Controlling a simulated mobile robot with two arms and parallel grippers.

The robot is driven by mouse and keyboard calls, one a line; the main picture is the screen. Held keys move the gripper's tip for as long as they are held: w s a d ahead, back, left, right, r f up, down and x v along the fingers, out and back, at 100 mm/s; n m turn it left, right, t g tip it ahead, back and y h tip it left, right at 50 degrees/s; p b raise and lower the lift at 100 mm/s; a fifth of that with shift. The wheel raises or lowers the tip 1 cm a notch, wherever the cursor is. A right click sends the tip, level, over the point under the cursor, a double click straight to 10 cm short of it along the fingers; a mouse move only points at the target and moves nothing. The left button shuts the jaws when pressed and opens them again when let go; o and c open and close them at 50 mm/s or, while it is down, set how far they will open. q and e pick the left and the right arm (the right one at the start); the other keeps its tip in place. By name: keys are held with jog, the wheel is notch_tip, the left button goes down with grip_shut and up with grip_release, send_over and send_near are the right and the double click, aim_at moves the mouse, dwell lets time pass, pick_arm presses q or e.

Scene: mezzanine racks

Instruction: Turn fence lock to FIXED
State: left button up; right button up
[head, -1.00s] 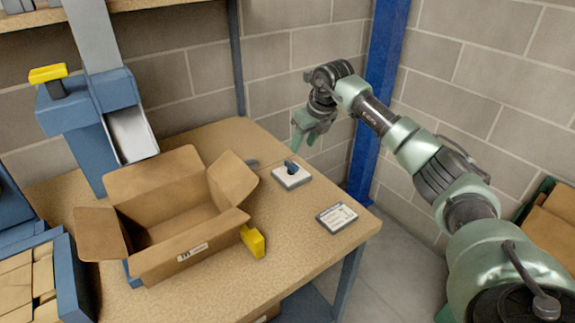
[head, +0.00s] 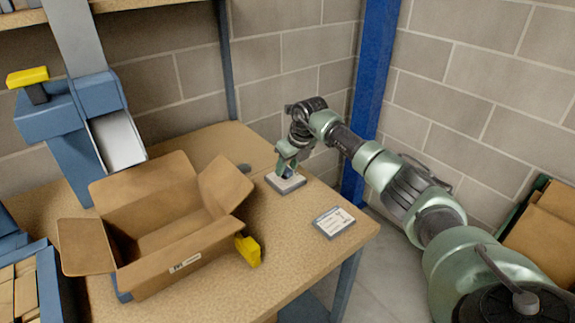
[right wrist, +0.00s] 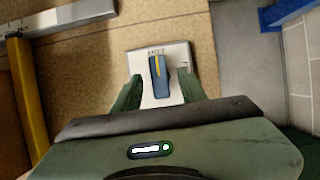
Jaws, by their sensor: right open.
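The fence lock is a dark blue knob (right wrist: 157,84) with a yellow line, on a white square plate (right wrist: 181,54). The plate also shows on the bench in the head view (head: 286,185). In the right wrist view the yellow line points toward the small lettering at the plate's top edge, which is too blurred to read. My right gripper (head: 287,166) is down at the lock. In the right wrist view its open fingers (right wrist: 160,80) stand on either side of the knob, with a gap visible. My left gripper is out of view.
An open cardboard box (head: 170,240) stands on the bench (head: 290,240) left of the lock, with a yellow block (head: 248,250) beside it. A printed card (head: 333,222) lies near the right edge. A blue post (head: 372,90) and block walls rise behind.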

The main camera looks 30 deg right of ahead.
grip_shut()
